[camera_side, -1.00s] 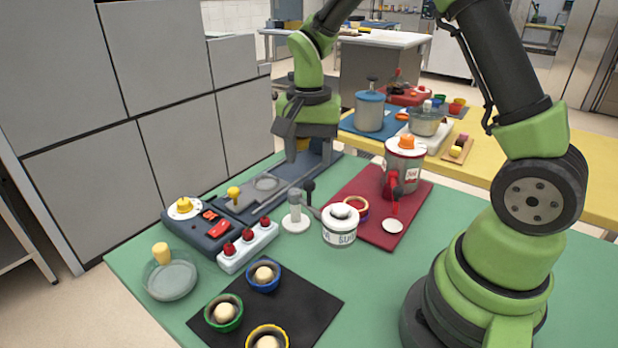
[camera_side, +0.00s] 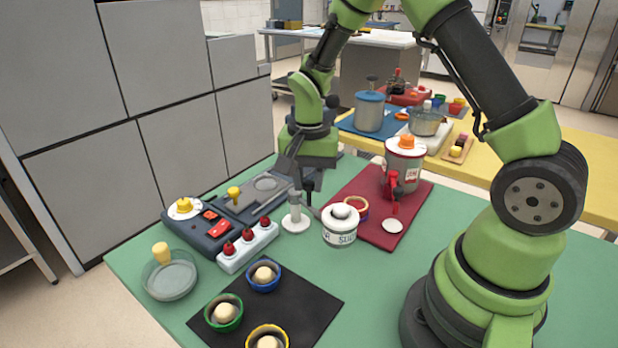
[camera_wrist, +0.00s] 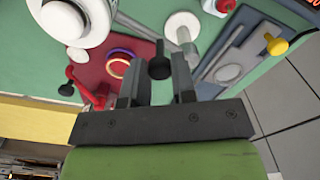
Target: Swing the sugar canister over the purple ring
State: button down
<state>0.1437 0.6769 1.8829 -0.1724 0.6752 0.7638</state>
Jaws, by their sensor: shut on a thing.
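The white sugar canister (camera_side: 340,231) with a round lid knob stands at the end of a grey swing arm on a white pivot post (camera_side: 296,218). Its top also shows in the wrist view (camera_wrist: 85,22), upper left. The purple ring (camera_side: 362,212) lies on the red mat just behind and right of the canister, partly hidden by it. In the wrist view the ring (camera_wrist: 118,52) shows between canister and fingers. My gripper (camera_side: 307,185) is shut on the black knob (camera_wrist: 159,67) of the swing arm, which sits between its fingers in the wrist view.
A red-and-white dispenser (camera_side: 404,165) stands on the red mat (camera_side: 385,236). A dark control panel (camera_side: 205,242) and a white block with red knobs (camera_side: 248,248) lie left. Colored bowls sit on a black mat (camera_side: 312,310) in front. Green table is clear right of that mat.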

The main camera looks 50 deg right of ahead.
jog(key=d+n, duration=0.1)
jog(key=n, duration=0.3)
jog(key=d+n, duration=0.2)
jog(key=n, duration=0.2)
jog(key=w+d+n, duration=0.1)
jog(key=n, duration=0.3)
jog(key=shift+w+d, duration=0.1)
jog(key=shift+d, duration=0.1)
dwell(0.3)
jog(key=shift+n, duration=0.3)
jog(key=c, duration=0.9)
grip_release()
jog(key=shift+c, duration=0.2)
notch_tip(320, 180, up, 10)
